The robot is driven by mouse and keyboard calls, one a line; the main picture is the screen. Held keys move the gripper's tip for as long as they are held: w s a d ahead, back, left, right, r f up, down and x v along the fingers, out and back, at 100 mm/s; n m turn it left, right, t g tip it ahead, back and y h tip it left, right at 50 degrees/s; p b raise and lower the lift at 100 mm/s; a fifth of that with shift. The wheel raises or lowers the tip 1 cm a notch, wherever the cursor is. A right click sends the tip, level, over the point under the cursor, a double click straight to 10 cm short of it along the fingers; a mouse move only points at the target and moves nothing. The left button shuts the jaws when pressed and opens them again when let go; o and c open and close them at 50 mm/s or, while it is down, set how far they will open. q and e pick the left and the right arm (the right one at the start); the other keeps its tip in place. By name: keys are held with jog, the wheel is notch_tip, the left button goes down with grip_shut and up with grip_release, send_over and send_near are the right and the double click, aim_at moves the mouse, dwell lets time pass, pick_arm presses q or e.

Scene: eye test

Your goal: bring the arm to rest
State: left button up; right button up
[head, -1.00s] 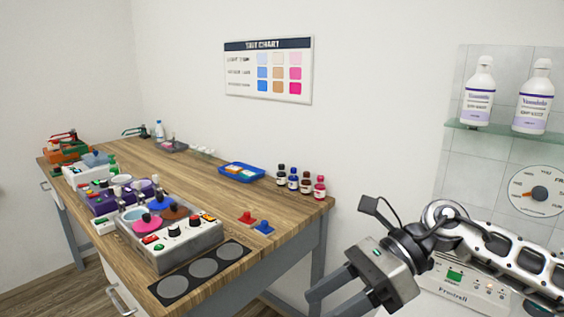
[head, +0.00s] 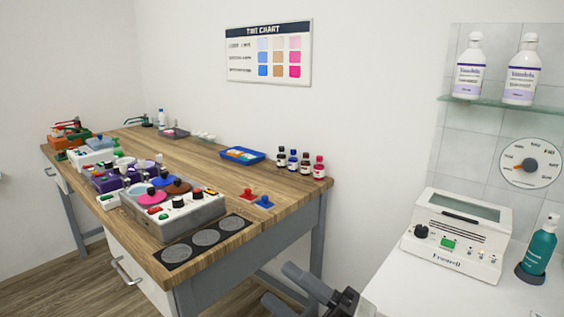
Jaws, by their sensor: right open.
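My right gripper (head: 280,285) is at the bottom edge of the head view, right of centre. Its two dark fingers point up and to the left, stand apart and hold nothing that I can see. Only the fingers and a dark part of the hand show; the rest of the right arm is below the picture. The gripper appears in front of the floor and the right end of the wooden table (head: 212,160), apart from the things on the table. My left gripper and arm are not in view.
A white counter (head: 400,285) at the right bears a white device (head: 457,240) and a teal pump bottle (head: 540,245). A glass shelf (head: 490,102) holds two white bottles. The wooden table bears a grey control box (head: 185,215), small bottles and a blue tray (head: 242,155).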

jog(key=s+d+f+m+t+h+b, duration=0.1)
jog(key=d+f+m+t+h, duration=0.1)
jog(key=d+f+m+h, duration=0.5)
jog(key=s+d+f+m+t+h+b, duration=0.1)
jog(key=f+m+t+h+b, duration=0.1)
jog(key=f+m+h, duration=0.7)
jog(key=s+d+f+m+g, duration=0.2)
jog(key=s+f+m, duration=0.3)
jog(key=f, duration=0.2)
jog(key=s+d+f+m+g+b, duration=0.1)
jog(key=s+d+f+m+g, duration=0.1)
jog(key=s+f+m, duration=0.3)
notch_tip(320, 180, down, 3)
jog(key=shift+d+f+g, duration=0.1)
jog(key=shift+d+g, duration=0.3)
jog(key=shift+d, duration=0.05)
